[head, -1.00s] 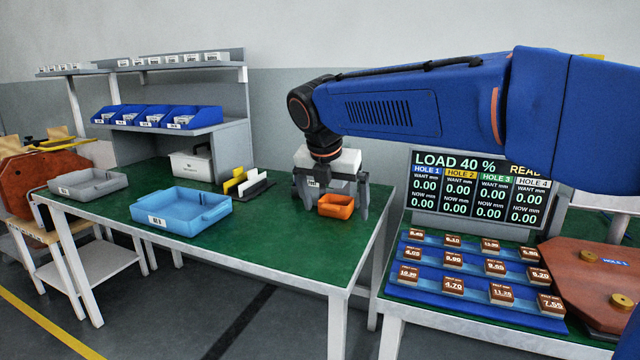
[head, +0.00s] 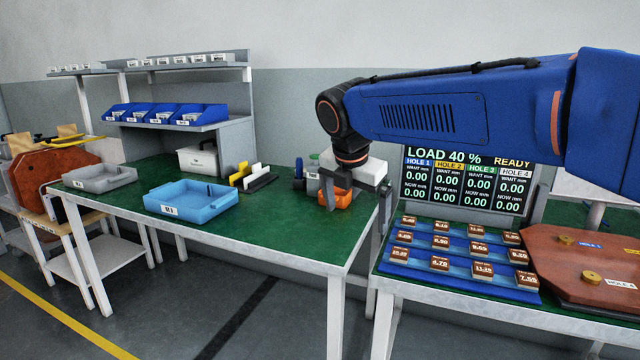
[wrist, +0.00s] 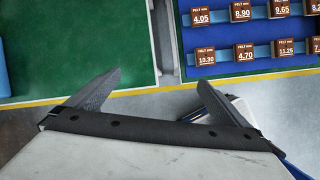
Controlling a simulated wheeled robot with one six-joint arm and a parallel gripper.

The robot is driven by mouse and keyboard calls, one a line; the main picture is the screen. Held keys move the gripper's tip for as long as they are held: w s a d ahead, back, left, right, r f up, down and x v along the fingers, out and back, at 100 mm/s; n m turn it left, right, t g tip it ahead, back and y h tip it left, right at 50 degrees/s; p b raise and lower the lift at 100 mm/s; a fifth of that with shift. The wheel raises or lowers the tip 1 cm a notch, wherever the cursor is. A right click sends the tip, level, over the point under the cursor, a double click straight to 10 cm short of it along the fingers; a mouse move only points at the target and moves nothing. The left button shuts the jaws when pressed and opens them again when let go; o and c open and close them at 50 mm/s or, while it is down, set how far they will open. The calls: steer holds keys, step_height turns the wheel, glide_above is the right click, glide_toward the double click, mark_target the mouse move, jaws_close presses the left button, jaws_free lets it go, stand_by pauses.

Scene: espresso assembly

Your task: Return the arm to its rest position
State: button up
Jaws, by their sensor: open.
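My gripper (head: 356,203) is open and empty near the right end of the green-topped table (head: 270,228) in the head view. Its two fingers point down, one by the orange bin (head: 343,197) and one beyond the table's right edge. The fingers partly cover the view of the orange bin. In the wrist view my gripper (wrist: 158,82) has its fingers spread wide with nothing between them. It hangs over the gap between the two tables. My blue arm reaches in from the right.
A blue tray (head: 207,207) and a grey tray (head: 100,184) sit on the table's left. The screen (head: 470,180) and the blue racks of felt blocks (head: 450,282) stand close to my gripper's right. A brown board (head: 600,270) lies farther right.

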steer(key=s+d+f+m, duration=0.3)
steer(key=s+d+m, duration=0.4)
steer(key=d+m, duration=0.15)
steer(key=s+d+f+m, duration=0.6)
steer(key=s+f+m, duration=0.1)
steer(key=s+m, duration=0.3)
steer(key=s+d+f+m+y, duration=0.1)
steer(key=s+d+f+m, duration=0.5)
steer(key=s+m, duration=0.4)
steer(key=shift+s+d+f+t+y, duration=0.3)
steer(key=shift+s+f, duration=0.05)
steer(key=shift+f, duration=0.3)
